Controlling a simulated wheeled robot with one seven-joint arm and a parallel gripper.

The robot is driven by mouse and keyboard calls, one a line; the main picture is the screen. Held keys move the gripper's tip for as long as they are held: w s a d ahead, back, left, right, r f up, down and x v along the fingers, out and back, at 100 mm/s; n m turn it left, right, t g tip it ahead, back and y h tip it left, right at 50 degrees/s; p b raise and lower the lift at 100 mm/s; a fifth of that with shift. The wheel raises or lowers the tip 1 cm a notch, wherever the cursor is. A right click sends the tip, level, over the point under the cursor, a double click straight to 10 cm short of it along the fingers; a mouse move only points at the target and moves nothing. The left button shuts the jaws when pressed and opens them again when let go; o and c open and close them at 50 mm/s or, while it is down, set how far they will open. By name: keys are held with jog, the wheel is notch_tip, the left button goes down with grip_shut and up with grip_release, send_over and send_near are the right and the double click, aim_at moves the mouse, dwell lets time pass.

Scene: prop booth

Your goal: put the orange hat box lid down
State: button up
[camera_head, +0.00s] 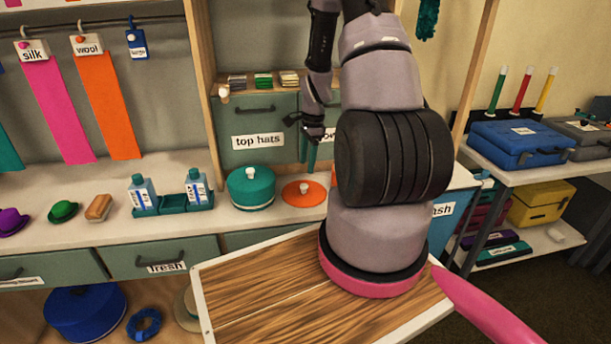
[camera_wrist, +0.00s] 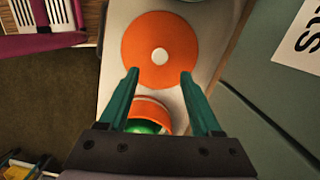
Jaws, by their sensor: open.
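The orange hat box lid (camera_head: 303,193), a flat disc with a white knob, lies on the pale counter beside the teal hat box. In the wrist view the lid (camera_wrist: 160,30) lies flat, knob up, just beyond my fingertips. My gripper (camera_wrist: 159,74) is open with nothing between its teal fingers.
The teal lidded hat box (camera_head: 251,190) stands left of the lid, then a teal tray with bottles (camera_head: 172,203), a brush (camera_head: 98,208) and small hats. Drawers labelled top hats (camera_head: 258,141) stand behind. A shelf with a blue case (camera_head: 520,143) is at right.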

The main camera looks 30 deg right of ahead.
jog(key=s+a+r+n+t, duration=0.2)
jog(key=a+r+n, duration=0.2)
jog(key=r, duration=1)
jog(key=s+a+r+n+t, duration=0.1)
jog(key=s+a+r+n, duration=0.2)
jog(key=r, duration=1)
jog(key=s+a+r+n+t, duration=0.2)
jog(key=s+a+r+n, duration=0.1)
jog(key=s+r, duration=0.3)
jog(key=s+a+r+n+t, duration=0.2)
jog(key=s+a+r+n, duration=0.2)
jog(key=s+r, duration=0.3)
jog(key=shift+s+a+n+y, duration=0.3)
jog(key=shift+s+n, duration=0.2)
jog(key=shift+s, duration=0.3)
